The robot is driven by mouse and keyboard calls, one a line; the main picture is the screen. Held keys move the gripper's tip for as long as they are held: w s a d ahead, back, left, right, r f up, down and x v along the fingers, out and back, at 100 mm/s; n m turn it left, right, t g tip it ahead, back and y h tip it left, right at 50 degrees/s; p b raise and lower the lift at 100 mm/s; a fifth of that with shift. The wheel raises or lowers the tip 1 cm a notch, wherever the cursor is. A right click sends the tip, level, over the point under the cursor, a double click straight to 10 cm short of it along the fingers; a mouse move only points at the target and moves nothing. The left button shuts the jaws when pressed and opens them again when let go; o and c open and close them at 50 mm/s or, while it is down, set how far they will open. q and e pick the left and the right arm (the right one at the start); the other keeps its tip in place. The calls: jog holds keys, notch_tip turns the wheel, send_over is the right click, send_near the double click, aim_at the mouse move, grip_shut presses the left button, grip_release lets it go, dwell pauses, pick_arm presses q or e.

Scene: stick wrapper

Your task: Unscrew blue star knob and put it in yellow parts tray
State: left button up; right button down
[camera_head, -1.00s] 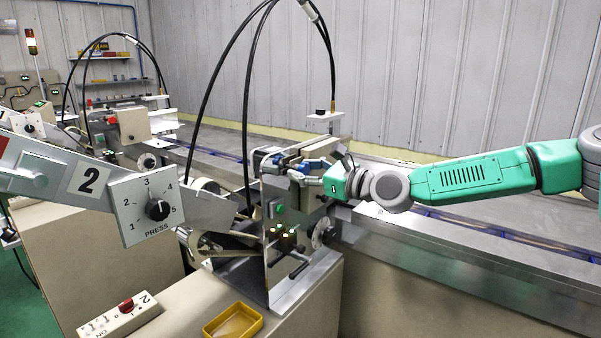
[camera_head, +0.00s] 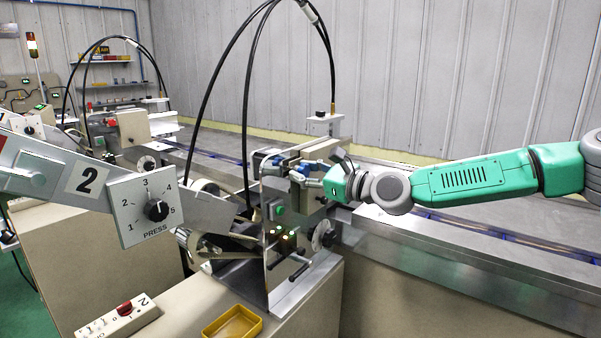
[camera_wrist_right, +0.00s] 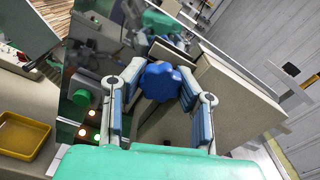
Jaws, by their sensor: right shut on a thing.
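The blue star knob (camera_wrist_right: 160,82) sits between the fingertips of my right gripper (camera_wrist_right: 159,88) in the right wrist view. The gripper is shut on it, with blue pads on both sides. In the head view my right gripper (camera_head: 308,171) is at the upper part of the machine, beside a beige plate, and its fingers mostly hide the knob. I cannot tell whether the knob is still on its thread. The yellow parts tray (camera_head: 248,334) lies on the bench at the bottom; it also shows in the right wrist view (camera_wrist_right: 42,151). My left gripper is not in view.
A machine bracket with a green button (camera_head: 278,209) and lit indicators stands below the gripper. A press dial box (camera_head: 133,190) and a switch box (camera_head: 130,318) are at left. Black cables (camera_head: 245,90) arch overhead. A metal rail (camera_head: 470,255) runs to the right.

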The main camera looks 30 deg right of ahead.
jog(key=n, duration=0.3)
jog(key=shift+d+f, duration=0.1)
jog(key=shift+d, duration=0.05)
jog(key=n, duration=0.7)
jog(key=shift+n, duration=0.4)
jog(key=n, duration=0.3)
jog(key=shift+n, duration=0.3)
jog(key=n, duration=0.7)
jog(key=shift+n, duration=0.3)
jog(key=c, duration=1.3)
grip_release()
